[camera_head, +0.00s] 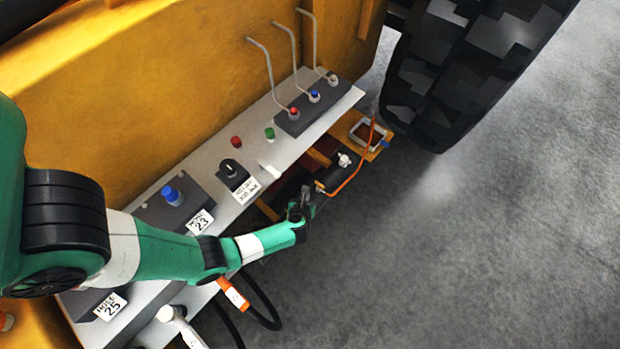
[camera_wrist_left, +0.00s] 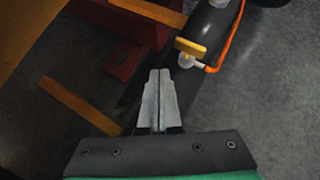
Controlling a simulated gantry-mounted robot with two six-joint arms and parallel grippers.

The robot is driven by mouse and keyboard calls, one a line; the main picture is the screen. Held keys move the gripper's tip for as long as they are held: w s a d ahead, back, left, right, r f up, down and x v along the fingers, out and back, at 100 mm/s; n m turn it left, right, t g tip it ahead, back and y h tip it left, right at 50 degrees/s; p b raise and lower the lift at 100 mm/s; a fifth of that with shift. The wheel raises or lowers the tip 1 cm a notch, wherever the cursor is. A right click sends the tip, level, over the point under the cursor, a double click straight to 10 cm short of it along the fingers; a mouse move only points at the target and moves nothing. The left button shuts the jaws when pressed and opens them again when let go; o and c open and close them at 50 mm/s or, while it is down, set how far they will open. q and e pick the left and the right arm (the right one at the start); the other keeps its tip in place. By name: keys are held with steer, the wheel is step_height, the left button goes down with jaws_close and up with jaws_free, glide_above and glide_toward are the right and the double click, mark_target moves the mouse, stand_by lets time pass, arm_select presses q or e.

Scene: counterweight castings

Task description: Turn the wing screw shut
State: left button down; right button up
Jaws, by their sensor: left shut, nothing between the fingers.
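In the left wrist view, a yellow wing-shaped handle (camera_wrist_left: 191,47), seemingly the wing screw, sits on a white fitting (camera_wrist_left: 187,61) at the side of a dark cylinder (camera_wrist_left: 207,28). An orange hose (camera_wrist_left: 233,45) runs from that fitting. My left gripper (camera_wrist_left: 159,73) is shut and empty, its fingertips apart from the handle, below and to its left in this view. In the head view my left gripper (camera_head: 303,196) is beside the near end of the black cylinder (camera_head: 331,177); the handle cannot be made out clearly there. My right gripper is not in view.
A grey panel (camera_head: 215,157) with buttons, labelled boxes and bent levers (camera_head: 272,68) lies along the yellow machine body (camera_head: 150,85). A white knob (camera_head: 344,159) sits on the cylinder. A large tyre (camera_head: 450,75) stands beyond. The floor at right (camera_head: 480,240) is clear.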

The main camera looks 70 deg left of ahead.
arm_select(q)
steer(key=s+d+r+p, duration=0.1)
steer(key=s+r, duration=0.1)
steer(key=s+d+r+p, duration=0.1)
steer(key=s+r+p, duration=0.1)
steer(key=s+d+r+p, duration=0.1)
steer(key=s+r, duration=0.2)
steer(key=shift+f, duration=0.1)
steer(key=shift+w, duration=0.1)
